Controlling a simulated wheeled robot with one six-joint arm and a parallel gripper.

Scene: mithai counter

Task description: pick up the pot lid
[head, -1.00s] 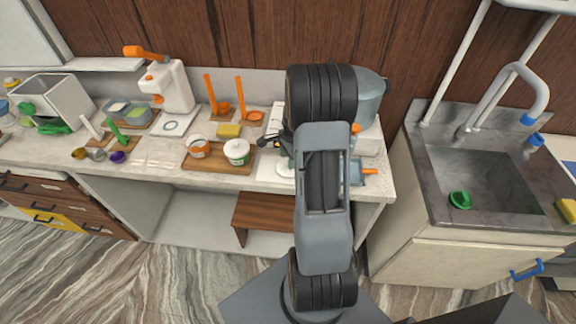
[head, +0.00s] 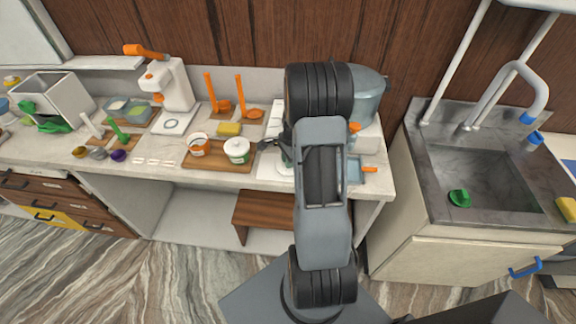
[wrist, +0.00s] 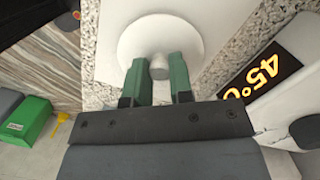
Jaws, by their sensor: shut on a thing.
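The pot lid (wrist: 160,30) is a round white disc with a small grey-white knob (wrist: 159,68) in the wrist view. My gripper (wrist: 161,72) has green fingers on both sides of this knob and is shut on it. The lid lies over a white surface (wrist: 110,35); I cannot tell whether it touches it. In the head view my arm covers most of the gripper and the lid.
An orange "45°" display (wrist: 262,78) is close by on the right in the wrist view. The sink (head: 490,185) is at right.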

